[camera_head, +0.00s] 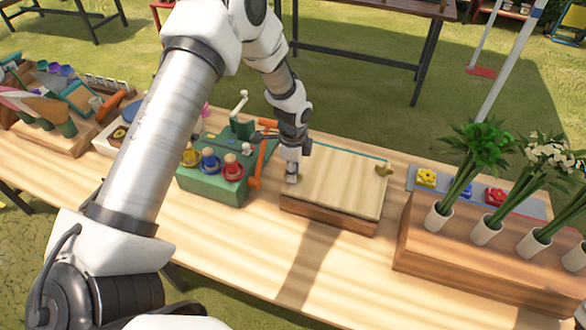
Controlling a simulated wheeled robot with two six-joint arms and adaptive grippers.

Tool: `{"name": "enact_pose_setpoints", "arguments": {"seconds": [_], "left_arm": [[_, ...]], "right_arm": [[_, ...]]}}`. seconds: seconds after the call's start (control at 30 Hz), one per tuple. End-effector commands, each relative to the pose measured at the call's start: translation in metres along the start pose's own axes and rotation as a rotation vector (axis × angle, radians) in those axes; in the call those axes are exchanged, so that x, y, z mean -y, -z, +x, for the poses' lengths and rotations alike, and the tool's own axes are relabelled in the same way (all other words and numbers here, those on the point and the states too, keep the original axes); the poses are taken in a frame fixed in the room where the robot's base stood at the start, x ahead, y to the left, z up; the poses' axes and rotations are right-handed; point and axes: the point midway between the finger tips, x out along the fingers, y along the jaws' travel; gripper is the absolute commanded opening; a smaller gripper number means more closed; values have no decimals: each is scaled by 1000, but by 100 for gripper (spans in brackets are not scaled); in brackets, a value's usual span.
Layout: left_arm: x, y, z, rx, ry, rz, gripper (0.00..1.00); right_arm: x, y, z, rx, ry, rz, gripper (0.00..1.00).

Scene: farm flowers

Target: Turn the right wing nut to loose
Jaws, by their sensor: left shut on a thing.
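A wooden flower press (335,190) lies on the table with a light wooden top board. The right wing nut (383,170), brass-coloured, stands near the board's right edge, with nothing touching it. My left gripper (292,176) points down at the board's left edge and is shut on the left wing nut, which it mostly hides. The left gripper is well apart from the right wing nut.
A green box (212,186) with coloured spools and an orange handle (261,163) stands close left of the press. To the right, a wooden stand (480,262) holds flowers in white tubes. The table front (300,265) before the press is clear.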

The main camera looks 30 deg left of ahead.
Motion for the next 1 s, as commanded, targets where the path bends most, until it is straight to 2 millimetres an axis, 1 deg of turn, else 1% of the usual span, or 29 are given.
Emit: {"name": "enact_pose_setpoints", "arguments": {"seconds": [1.0], "left_arm": [[-1,0,0,2,-2,-965,0]], "right_arm": [[0,0,-26,0,0,0,40]]}}
